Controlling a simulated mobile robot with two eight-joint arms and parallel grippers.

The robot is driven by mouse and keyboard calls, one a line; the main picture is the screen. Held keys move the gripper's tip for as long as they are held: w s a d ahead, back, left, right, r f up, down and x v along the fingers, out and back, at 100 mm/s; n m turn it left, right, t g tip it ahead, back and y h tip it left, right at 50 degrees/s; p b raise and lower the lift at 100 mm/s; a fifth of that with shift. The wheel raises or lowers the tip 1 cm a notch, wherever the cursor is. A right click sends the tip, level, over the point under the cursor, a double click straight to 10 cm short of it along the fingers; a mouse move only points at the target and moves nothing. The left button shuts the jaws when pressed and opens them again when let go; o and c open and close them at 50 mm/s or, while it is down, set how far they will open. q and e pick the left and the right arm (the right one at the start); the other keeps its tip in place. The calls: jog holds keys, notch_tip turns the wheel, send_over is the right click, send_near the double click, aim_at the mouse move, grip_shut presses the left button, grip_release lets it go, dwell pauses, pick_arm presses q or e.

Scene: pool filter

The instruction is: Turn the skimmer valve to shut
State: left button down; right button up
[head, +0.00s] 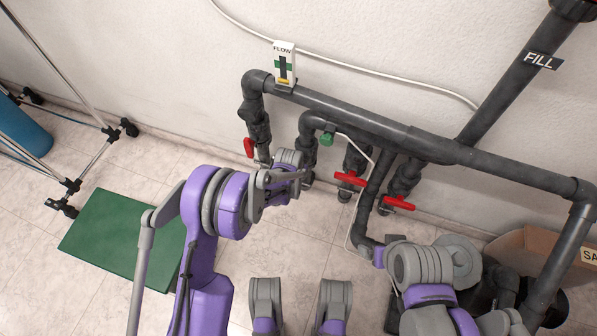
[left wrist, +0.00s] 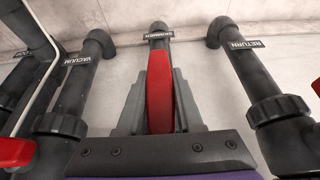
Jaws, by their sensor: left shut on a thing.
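The red skimmer valve handle (left wrist: 160,92) stands between the two grey fingers of my left gripper (left wrist: 159,105) in the left wrist view. The fingers are shut on it from both sides. The handle looks in line with the dark pipe behind it, which bears the SKIMMER label (left wrist: 159,35). In the head view my left gripper (head: 290,180) is at the row of pipes and hides this handle. My right arm (head: 425,270) shows at the lower right, but its fingers are not in view.
The VACUUM pipe (left wrist: 87,75) and RETURN pipe (left wrist: 243,65) flank the held handle. Other red handles (head: 248,147), (head: 350,178), (head: 398,203) sit close by.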

pick_arm(q)
jog(key=shift+y, duration=0.3)
jog(key=shift+m+t+y, duration=0.4)
jog(key=shift+t+y, duration=0.1)
jog(key=shift+y, duration=0.7)
jog(key=t+y, duration=0.1)
jog(key=y, duration=0.1)
jog(key=m+t+y, duration=0.1)
jog(key=y, duration=0.1)
jog(key=shift+a+y+b, duration=0.15)
jog(key=shift+y+b, duration=0.15)
jog(key=shift+y, duration=0.1)
jog(key=t+y, duration=0.1)
jog(key=y, duration=0.1)
jog(key=m+y, duration=0.1)
jog(key=shift+w+a+r+t+y, duration=0.1)
jog(key=shift+r+t+y, duration=0.05)
jog(key=shift+t+y, duration=0.25)
jog(key=shift+a+r+m+t+y, duration=0.1)
jog(key=shift+m+t+y, duration=0.4)
jog(key=shift+y, duration=0.35)
jog(key=shift+a+r+m+t+y, duration=0.1)
jog(key=shift+m+t+y, duration=0.2)
jog(key=shift+t+y, duration=0.45)
jog(key=shift+y, duration=0.3)
jog(key=c, duration=0.6)
grip_release()
jog(key=shift+o, duration=0.2)
jog(key=shift+d, duration=0.1)
